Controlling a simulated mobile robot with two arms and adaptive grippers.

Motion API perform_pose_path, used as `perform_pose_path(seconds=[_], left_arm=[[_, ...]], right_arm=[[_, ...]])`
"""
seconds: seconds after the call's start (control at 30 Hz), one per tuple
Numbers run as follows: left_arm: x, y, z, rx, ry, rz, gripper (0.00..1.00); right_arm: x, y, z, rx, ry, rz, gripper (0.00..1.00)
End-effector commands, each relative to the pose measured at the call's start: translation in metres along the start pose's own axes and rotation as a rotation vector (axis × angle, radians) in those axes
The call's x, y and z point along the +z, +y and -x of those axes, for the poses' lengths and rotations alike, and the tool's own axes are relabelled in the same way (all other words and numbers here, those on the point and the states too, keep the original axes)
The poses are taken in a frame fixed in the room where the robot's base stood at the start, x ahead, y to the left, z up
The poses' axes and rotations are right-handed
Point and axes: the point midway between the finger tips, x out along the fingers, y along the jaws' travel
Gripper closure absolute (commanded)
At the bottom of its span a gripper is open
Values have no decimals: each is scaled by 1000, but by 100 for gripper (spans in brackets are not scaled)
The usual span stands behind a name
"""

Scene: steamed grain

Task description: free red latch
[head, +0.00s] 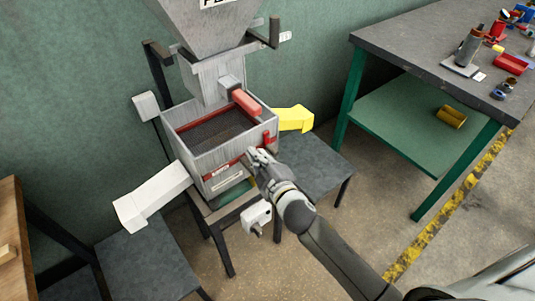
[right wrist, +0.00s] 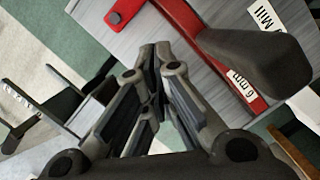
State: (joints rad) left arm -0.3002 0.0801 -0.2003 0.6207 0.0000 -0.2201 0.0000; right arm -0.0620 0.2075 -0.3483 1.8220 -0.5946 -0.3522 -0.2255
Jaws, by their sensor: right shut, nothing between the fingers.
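The red latch (head: 267,138) is a small red piece at the right front corner of the grey machine box (head: 230,140). My right gripper (head: 255,156) is shut and empty, close beside that corner and just below the latch. In the right wrist view its fingertips (right wrist: 155,52) are together near the grey box wall, with a red bar (right wrist: 183,20) past them to the upper right. I cannot tell whether the fingers touch the box. A dark handle (right wrist: 265,60) hides part of the red strip labelled "6 mm" (right wrist: 250,90). My left gripper is not in view.
A hopper (head: 212,25) stands above the box. A yellow chute (head: 293,119) sticks out right and a white chute (head: 150,195) left. A dark table (head: 310,160) stands behind my right arm. A workbench (head: 400,50) with tools is at the upper right.

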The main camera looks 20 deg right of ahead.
Motion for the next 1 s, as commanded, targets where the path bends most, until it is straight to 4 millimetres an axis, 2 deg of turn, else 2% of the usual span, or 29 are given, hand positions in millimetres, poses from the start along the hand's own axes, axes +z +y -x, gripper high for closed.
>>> perform_pose_path(seconds=[0.1,0.3,0.7,0.87,1.0], left_arm=[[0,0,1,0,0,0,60],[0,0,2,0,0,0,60],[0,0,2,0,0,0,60],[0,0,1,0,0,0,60],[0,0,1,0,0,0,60]], right_arm=[[19,0,-6,-2,-2,2,100],[36,-1,-10,-1,0,0,100],[39,0,-10,0,1,-1,100],[49,-5,-13,-1,-1,-2,100],[49,-5,-13,-1,0,-1,100]])
